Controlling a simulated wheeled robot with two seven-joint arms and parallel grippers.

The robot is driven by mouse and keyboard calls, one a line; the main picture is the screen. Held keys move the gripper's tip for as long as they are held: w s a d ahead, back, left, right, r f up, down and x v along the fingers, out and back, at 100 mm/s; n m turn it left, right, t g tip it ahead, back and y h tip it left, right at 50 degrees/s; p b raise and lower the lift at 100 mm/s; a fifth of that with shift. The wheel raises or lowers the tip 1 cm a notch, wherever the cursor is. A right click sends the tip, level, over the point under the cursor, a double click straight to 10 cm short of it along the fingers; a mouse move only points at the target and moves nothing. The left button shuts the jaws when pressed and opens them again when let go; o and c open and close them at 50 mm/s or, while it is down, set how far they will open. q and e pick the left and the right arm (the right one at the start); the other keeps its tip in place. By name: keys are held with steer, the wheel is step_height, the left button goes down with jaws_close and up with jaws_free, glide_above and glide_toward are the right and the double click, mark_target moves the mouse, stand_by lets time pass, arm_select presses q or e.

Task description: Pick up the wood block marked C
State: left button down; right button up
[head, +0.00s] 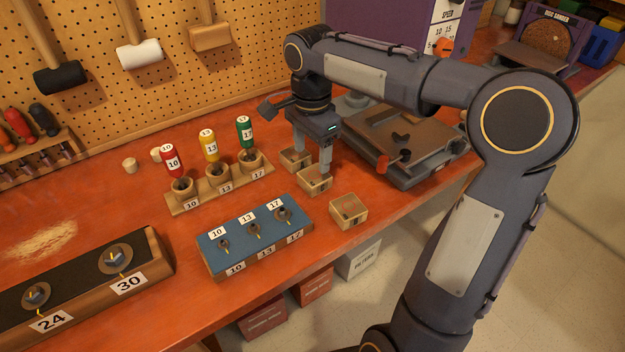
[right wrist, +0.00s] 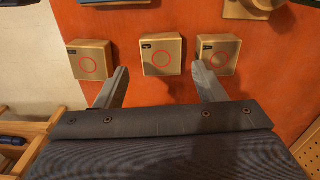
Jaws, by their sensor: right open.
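Three small square wooden pieces stand in a row near the bench's front edge: a back one (head: 296,157), a middle one (head: 314,180) and a front one (head: 348,211). My right gripper (head: 312,160) is open, pointing down over the back and middle pieces. In its wrist view the open fingers (right wrist: 160,69) straddle the middle piece.
A blue socket board (head: 265,247) lies left of the pieces, with a wooden rack of coloured-handled tools (head: 218,187) behind it. A grey machine with a flat bed (head: 400,150) stands close on the right. Bins (head: 360,258) sit below the bench edge.

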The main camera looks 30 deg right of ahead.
mark_target(315, 174)
steer(key=shift+w+d+f, duration=0.1)
steer(key=shift+w+f, duration=0.05)
steer(key=shift+f, duration=0.25)
steer(key=f, duration=0.7)
steer(key=shift+d, duration=0.35)
steer(key=c, duration=0.7)
